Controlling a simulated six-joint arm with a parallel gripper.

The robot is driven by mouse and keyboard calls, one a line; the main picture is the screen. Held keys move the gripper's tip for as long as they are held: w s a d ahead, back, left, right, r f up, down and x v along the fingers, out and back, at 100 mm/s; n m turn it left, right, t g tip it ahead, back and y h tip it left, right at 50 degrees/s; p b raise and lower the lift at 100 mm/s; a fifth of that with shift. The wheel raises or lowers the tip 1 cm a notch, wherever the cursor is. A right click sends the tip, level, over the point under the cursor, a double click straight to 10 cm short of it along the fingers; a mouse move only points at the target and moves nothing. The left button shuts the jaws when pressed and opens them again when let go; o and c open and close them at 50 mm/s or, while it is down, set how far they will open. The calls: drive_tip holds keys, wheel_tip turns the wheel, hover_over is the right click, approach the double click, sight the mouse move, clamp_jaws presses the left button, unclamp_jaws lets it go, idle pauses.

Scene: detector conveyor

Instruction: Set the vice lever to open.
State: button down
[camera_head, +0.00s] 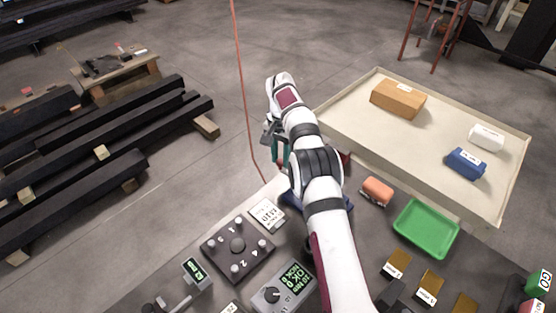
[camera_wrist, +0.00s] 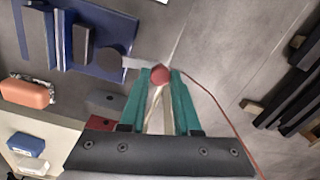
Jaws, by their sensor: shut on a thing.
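The blue vice (camera_wrist: 100,45) with dark jaws shows in the wrist view at upper left. Its grey lever (camera_wrist: 137,63) reaches out to the right from the vice and ends in a red ball knob (camera_wrist: 159,74). My gripper (camera_wrist: 161,82) has its teal fingertips on both sides of the red knob and is shut on it. In the head view my gripper (camera_head: 277,150) is at the far edge of the bench. There my arm hides most of the vice, and only blue parts of its base (camera_head: 290,199) show. The lever cannot be made out there.
A pale conveyor tray (camera_head: 345,115) holds a brown box (camera_head: 398,98), a blue box (camera_head: 466,163) and a white item (camera_head: 486,137). An orange block (camera_head: 377,191) and a green tray (camera_head: 426,228) lie right of my arm.

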drive_tip(key=shift+w+d+m, duration=0.4)
drive_tip(key=shift+w+m, duration=0.15)
drive_tip(key=shift+m, duration=0.45)
drive_tip(key=c, duration=0.6)
unclamp_jaws()
